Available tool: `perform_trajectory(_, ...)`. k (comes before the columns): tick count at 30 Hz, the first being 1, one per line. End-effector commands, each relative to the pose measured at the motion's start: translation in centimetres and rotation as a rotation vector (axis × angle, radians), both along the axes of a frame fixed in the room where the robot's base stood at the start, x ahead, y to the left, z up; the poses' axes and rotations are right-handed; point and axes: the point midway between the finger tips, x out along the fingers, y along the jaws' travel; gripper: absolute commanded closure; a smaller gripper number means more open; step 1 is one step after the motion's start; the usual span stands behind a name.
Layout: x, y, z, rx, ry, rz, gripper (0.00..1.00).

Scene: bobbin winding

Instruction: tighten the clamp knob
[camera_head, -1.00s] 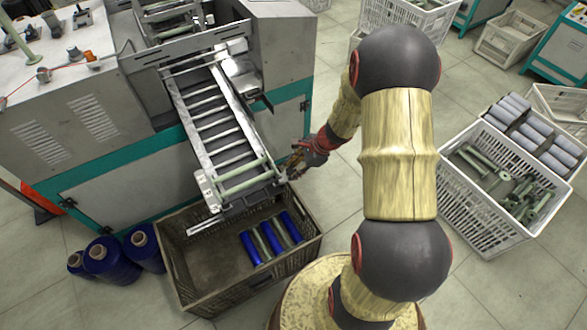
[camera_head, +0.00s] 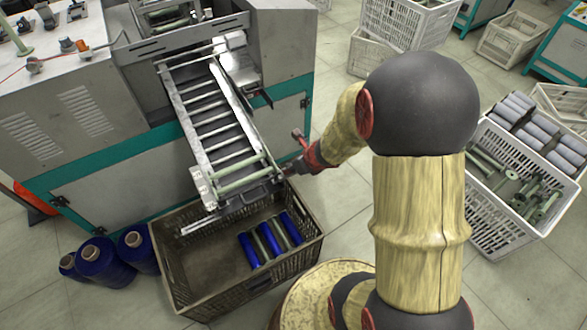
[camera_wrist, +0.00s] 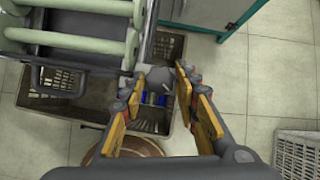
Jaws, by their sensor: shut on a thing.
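The clamp knob (camera_wrist: 158,77) is a small grey piece at the side of the chute's lower end, seen between my fingertips in the wrist view. My gripper (camera_wrist: 158,84) is shut on the knob, with its orange-padded fingers on either side of it. In the head view my gripper (camera_head: 288,170) is beside the right corner of the slatted chute (camera_head: 222,130). There the knob is hidden or too small to make out. The chute's end with its pale green rollers (camera_wrist: 85,12) shows at the upper left of the wrist view.
A brown crate (camera_head: 190,298) with blue and green bobbins stands under the chute. Blue thread cones (camera_head: 100,262) stand to its left. A white basket (camera_head: 500,232) of bobbins is at the right. The grey machine (camera_head: 100,150) is behind. Tiled floor is open between them.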

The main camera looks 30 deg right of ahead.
Motion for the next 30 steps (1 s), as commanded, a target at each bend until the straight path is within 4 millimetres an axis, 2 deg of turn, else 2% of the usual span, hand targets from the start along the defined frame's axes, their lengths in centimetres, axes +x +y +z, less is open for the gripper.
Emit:
perform_trajectory(18, 0.1, 0.45, 0.05, 0.104, -0.007, -0.534, 0.95)
perform_trajectory(30, 0.14, 0.45, 0.08, 0.139, -0.008, -0.714, 0.95)
